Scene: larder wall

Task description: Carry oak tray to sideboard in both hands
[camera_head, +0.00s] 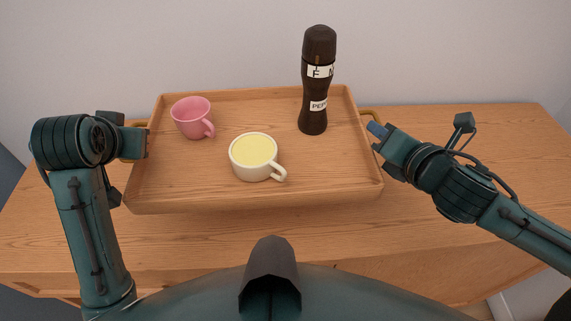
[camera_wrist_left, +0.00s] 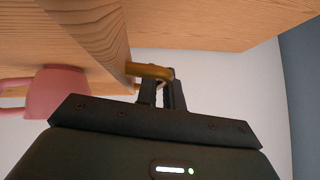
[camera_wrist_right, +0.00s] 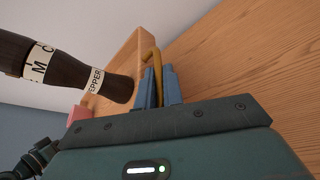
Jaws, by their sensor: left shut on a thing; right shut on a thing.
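The oak tray (camera_head: 250,206) is over the wooden sideboard top (camera_head: 300,238) and looks level; I cannot tell whether it touches it. It carries a pink cup (camera_head: 190,116), a white cup with pale yellow contents (camera_head: 253,152) and a dark pepper mill (camera_head: 316,85), all upright. My left gripper (camera_head: 136,143) is shut on the tray's left brass handle, which shows in the left wrist view (camera_wrist_left: 148,70). My right gripper (camera_head: 377,134) is shut on the right brass handle (camera_head: 369,115); its blue fingers stand around that handle in the right wrist view (camera_wrist_right: 153,66).
The sideboard top is bare in front of the tray and to its right. A plain pale wall (camera_head: 220,45) stands close behind the tray and mill. The sideboard's front edge lies near my body.

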